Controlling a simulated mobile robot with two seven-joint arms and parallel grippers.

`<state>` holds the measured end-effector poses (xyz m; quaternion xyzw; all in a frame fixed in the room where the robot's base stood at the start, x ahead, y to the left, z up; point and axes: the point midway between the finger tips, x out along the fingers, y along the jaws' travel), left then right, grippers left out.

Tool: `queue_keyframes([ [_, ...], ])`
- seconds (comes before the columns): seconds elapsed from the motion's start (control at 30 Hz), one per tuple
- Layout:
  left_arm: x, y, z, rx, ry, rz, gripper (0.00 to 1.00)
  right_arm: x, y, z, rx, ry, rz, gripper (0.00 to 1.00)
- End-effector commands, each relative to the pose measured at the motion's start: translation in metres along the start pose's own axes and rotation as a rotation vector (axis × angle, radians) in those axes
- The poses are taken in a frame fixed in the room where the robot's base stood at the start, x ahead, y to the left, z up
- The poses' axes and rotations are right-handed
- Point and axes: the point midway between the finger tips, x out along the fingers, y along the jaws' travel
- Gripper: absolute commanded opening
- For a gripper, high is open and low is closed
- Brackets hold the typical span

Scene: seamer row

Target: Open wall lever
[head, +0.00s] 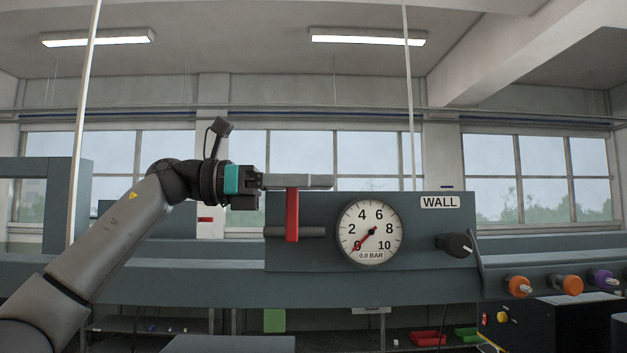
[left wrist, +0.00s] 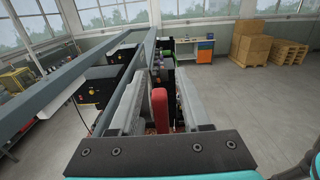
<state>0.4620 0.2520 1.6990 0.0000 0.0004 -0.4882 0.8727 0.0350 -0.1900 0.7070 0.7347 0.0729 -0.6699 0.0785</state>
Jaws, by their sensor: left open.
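The wall lever is a red bar (head: 292,215) standing upright across a dark horizontal pipe on the grey panel (head: 420,280) labelled WALL. My left gripper (head: 318,181) is at the lever's upper end, its fingers pointing right and overlapping the top of the bar. In the left wrist view the red lever (left wrist: 160,108) stands between the two grey fingers of my open left gripper (left wrist: 162,80). Whether a finger touches it I cannot tell. The round gauge (head: 370,231) beside the lever reads 0.0 BAR. My right gripper is not in view.
A black knob (head: 457,245) sits on the panel's right side. Orange knobs (head: 519,286) and a purple knob (head: 603,279) line the rail to the right. Boxes on pallets (left wrist: 255,45) stand on the far floor, with open floor in front of them.

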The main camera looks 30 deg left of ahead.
Motion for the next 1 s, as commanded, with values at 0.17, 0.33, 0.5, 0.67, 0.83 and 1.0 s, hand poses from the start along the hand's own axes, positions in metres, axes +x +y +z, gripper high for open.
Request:
queue_keyframes([
  [0.17, 0.0004, -0.0002, 0.0000, 0.000, 0.000, 0.000, 0.47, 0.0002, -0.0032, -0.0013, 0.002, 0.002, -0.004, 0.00],
  [0.33, 0.0001, -0.0002, 0.0001, 0.001, 0.000, 0.000, 0.33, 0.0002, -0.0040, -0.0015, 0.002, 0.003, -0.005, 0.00],
  [0.5, 0.0000, -0.0002, 0.0002, 0.001, 0.000, -0.001, 0.14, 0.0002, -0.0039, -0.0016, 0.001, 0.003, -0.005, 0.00],
  [0.67, -0.0001, -0.0003, 0.0002, 0.001, 0.000, -0.001, 0.00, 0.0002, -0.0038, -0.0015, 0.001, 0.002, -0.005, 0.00],
  [0.83, -0.0001, -0.0004, 0.0001, 0.001, 0.000, -0.001, 0.00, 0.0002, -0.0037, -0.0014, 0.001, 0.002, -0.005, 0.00],
  [1.0, -0.0001, -0.0004, 0.0001, 0.001, 0.000, -0.001, 0.00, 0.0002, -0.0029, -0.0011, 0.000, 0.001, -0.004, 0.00],
])
